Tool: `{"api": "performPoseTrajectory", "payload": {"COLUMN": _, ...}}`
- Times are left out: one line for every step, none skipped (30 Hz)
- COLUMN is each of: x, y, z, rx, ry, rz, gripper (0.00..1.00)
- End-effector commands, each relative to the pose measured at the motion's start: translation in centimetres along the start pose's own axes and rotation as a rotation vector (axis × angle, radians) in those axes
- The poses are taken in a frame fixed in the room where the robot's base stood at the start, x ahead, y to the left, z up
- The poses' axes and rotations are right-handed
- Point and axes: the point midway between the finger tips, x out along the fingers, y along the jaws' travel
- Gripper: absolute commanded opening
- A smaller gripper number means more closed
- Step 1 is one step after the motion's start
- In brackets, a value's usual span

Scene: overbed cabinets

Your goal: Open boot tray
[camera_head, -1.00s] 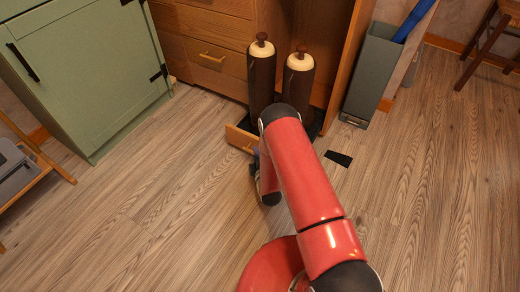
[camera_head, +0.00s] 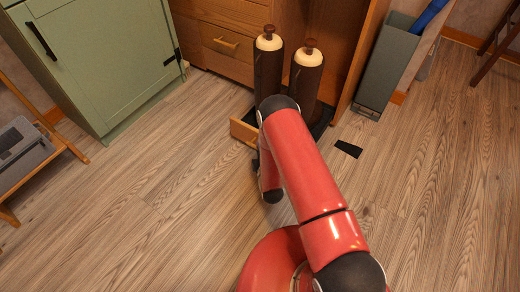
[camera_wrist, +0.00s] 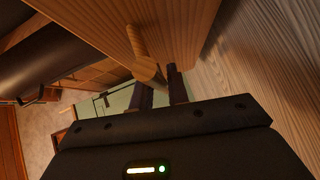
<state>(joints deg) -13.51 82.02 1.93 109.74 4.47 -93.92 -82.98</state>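The boot tray stands pulled part way out at the foot of the wooden cabinet. Its wooden front (camera_head: 243,132) shows left of my arm, and part of its dark floor shows on the right. Two dark brown boot shapes with cream tops, the left one (camera_head: 268,70) and the right one (camera_head: 306,78), stand upright in it. In the wrist view the tray front (camera_wrist: 180,30) carries a wooden bar handle (camera_wrist: 138,45). My gripper (camera_wrist: 160,85) has its dark fingers on either side of the handle's near end and appears closed on it. In the head view my arm hides the fingers.
A green cabinet (camera_head: 100,60) stands at the left, with a wooden rack (camera_head: 35,150) before it. A grey bin (camera_head: 388,65) stands right of the opening. A small black plate (camera_head: 348,149) lies on the floor. The floor in front is clear.

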Motion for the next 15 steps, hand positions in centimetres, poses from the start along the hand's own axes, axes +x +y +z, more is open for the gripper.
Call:
{"api": "performPoseTrajectory", "payload": {"x": -0.02, "y": -0.04, "z": 0.01, "rx": 0.000, "ry": 0.000, "rz": -0.001, "gripper": 0.24}}
{"api": "performPoseTrajectory", "payload": {"x": -0.02, "y": -0.03, "z": 0.02, "rx": 0.000, "ry": 0.000, "rz": -0.001, "gripper": 0.27}}
{"api": "performPoseTrajectory", "payload": {"x": -0.01, "y": -0.03, "z": 0.01, "rx": 0.000, "ry": 0.000, "rz": -0.001, "gripper": 0.33}}
{"api": "performPoseTrajectory", "payload": {"x": -0.01, "y": -0.02, "z": 0.01, "rx": 0.000, "ry": 0.000, "rz": -0.001, "gripper": 0.36}}
{"api": "performPoseTrajectory", "payload": {"x": 0.00, "y": -0.02, "z": 0.01, "rx": 0.000, "ry": 0.000, "rz": 0.000, "gripper": 0.36}}
{"api": "performPoseTrajectory", "payload": {"x": 0.00, "y": -0.01, "z": 0.01, "rx": 0.000, "ry": 0.000, "rz": 0.000, "gripper": 0.36}}
{"api": "performPoseTrajectory", "payload": {"x": 0.01, "y": -0.01, "z": 0.01, "rx": 0.000, "ry": 0.000, "rz": 0.000, "gripper": 0.36}}
{"api": "performPoseTrajectory", "payload": {"x": 0.01, "y": 0.00, "z": 0.00, "rx": 0.000, "ry": 0.000, "rz": 0.000, "gripper": 0.36}}
{"api": "performPoseTrajectory", "payload": {"x": 0.01, "y": 0.00, "z": 0.01, "rx": 0.000, "ry": 0.000, "rz": 0.000, "gripper": 0.36}}
{"api": "performPoseTrajectory", "payload": {"x": 0.02, "y": 0.01, "z": 0.00, "rx": 0.000, "ry": 0.000, "rz": 0.000, "gripper": 0.36}}
{"api": "performPoseTrajectory", "payload": {"x": 0.01, "y": 0.01, "z": 0.00, "rx": 0.000, "ry": 0.000, "rz": 0.000, "gripper": 0.36}}
{"api": "performPoseTrajectory", "payload": {"x": -0.05, "y": 0.01, "z": 0.00, "rx": 0.000, "ry": 0.000, "rz": 0.000, "gripper": 0.36}}
{"api": "performPoseTrajectory", "payload": {"x": -0.16, "y": 0.01, "z": -0.01, "rx": 0.000, "ry": 0.000, "rz": 0.000, "gripper": 0.36}}
{"api": "performPoseTrajectory", "payload": {"x": -0.33, "y": 0.00, "z": -0.02, "rx": 0.000, "ry": 0.000, "rz": -0.001, "gripper": 0.36}}
{"api": "performPoseTrajectory", "payload": {"x": -0.70, "y": -0.02, "z": -0.03, "rx": 0.000, "ry": 0.000, "rz": -0.003, "gripper": 0.36}}
